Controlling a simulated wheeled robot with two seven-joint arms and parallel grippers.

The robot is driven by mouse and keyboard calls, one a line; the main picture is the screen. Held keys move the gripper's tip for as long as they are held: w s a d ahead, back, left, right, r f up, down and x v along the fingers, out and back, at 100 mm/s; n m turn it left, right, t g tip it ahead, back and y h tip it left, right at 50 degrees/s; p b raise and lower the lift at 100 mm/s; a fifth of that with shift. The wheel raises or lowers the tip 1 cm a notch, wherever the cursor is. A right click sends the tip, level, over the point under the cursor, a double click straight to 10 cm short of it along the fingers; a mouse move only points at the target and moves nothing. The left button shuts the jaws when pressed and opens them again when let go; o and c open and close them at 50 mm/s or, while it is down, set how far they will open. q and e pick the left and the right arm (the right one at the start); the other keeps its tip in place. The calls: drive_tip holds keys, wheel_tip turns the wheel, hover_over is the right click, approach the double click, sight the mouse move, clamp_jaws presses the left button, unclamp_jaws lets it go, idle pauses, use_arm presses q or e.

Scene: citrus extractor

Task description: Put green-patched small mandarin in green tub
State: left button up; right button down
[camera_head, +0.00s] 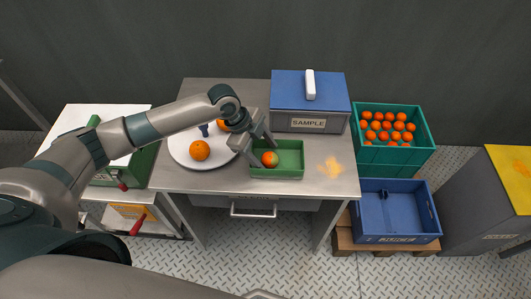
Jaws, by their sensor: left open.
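The green-patched small mandarin (270,159), orange with a green patch, is in the left part of the green tub (290,173), which stands on the steel table. My left gripper (254,145) is open over the tub's left end, just beside and above the mandarin. The picture does not clearly show whether a finger touches the fruit. The gripper hides the tub's left wall and back corner. My right gripper is not in view.
A white plate (181,154) left of the tub holds a larger orange (200,150) and another orange fruit (223,125) partly behind my arm. A blue-lidded sample box (300,118) stands behind the tub.

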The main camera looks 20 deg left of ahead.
use_arm(q)
drive_tip(key=b+v, duration=0.3)
drive_tip(key=v, duration=1.4)
drive_tip(key=shift+b, duration=0.4)
drive_tip(key=shift+s, duration=0.1)
